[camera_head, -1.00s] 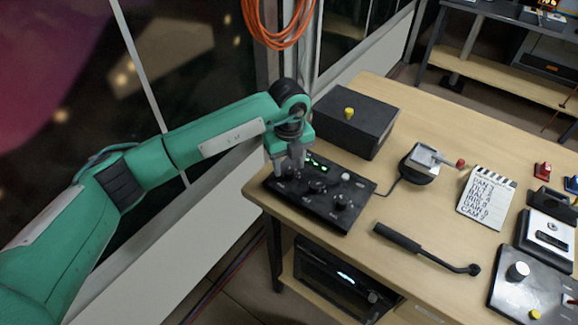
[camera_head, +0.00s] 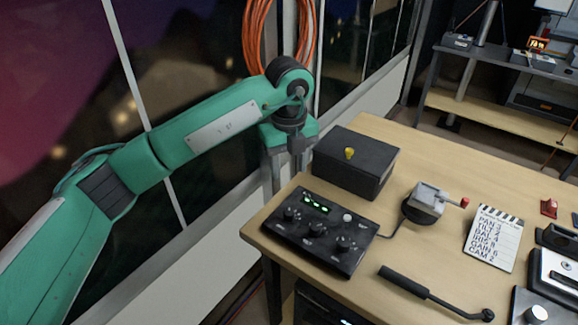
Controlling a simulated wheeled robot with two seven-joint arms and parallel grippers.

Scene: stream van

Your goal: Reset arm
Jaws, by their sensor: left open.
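My left arm comes in from the left, green with a light panel. Its gripper (camera_head: 287,160) points down, open and empty, in the air beyond the back left edge of the table. It is behind and above the black control panel (camera_head: 318,232), which has several knobs and a lit green display, and is clear of it. The gripper overlaps the window frame in the picture, so its exact depth is hard to judge. My right gripper is not in view.
A black box (camera_head: 355,163) with a yellow knob stands close to the gripper's right. A joystick unit (camera_head: 425,203), a slate (camera_head: 494,238) and a black handle (camera_head: 435,294) lie on the wooden table (camera_head: 460,178). Orange cable (camera_head: 269,40) hangs at the window.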

